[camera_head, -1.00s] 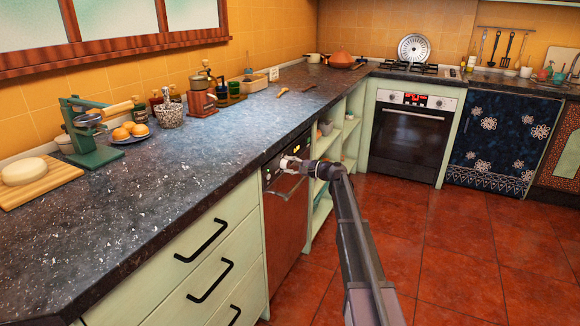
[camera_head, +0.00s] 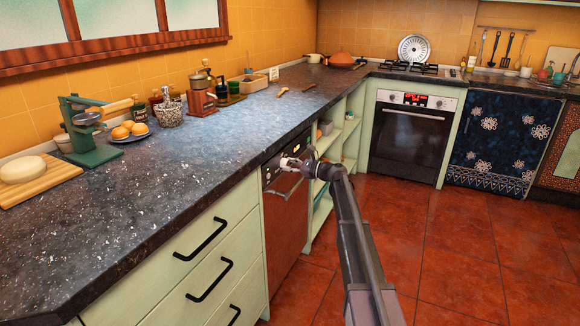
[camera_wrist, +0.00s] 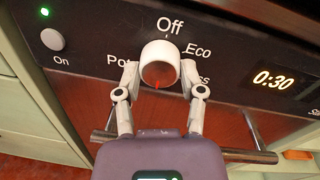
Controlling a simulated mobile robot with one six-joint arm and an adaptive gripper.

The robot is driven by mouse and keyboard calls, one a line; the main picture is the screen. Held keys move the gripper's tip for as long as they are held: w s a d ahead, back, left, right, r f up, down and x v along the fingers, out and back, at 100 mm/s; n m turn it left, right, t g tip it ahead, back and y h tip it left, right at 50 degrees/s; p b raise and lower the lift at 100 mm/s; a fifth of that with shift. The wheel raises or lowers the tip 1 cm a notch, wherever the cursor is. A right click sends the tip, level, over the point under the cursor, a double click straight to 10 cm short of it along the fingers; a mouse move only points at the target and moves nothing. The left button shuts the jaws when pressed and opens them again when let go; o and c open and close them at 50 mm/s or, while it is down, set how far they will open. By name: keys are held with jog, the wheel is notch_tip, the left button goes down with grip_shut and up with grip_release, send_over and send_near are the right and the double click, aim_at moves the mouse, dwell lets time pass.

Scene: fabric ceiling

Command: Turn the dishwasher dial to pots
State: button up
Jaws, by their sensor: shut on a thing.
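The dishwasher (camera_head: 287,222) is a reddish-brown front under the counter, with a dark control panel. In the wrist view its white round dial (camera_wrist: 159,60) sits below the label "Off", with "Eco" at upper right. A label starting "Po" is at the left, partly hidden by a finger, and one ending "ss" is at the right. A red mark shows at the dial's lower edge, pointing down. My gripper (camera_wrist: 158,72) is shut on the dial, one finger on each side.
A round "On" button (camera_wrist: 53,39) with a green light is left of the dial, and a "0:30" display (camera_wrist: 273,79) is at the right. A metal handle bar (camera_wrist: 245,155) runs below my fingers. The counter (camera_head: 185,185) overhangs the panel. Red floor tiles (camera_head: 450,260) are clear.

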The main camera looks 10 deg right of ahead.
jog(key=m, duration=0.6)
jog(key=shift+w+a+m+b, duration=0.1)
jog(key=shift+m+b, duration=0.2)
jog(key=m, duration=0.6)
jog(key=shift+m+t, duration=0.3)
jog(key=o, duration=1.2)
jog(key=shift+c, duration=0.2)
jog(key=shift+n, duration=0.4)
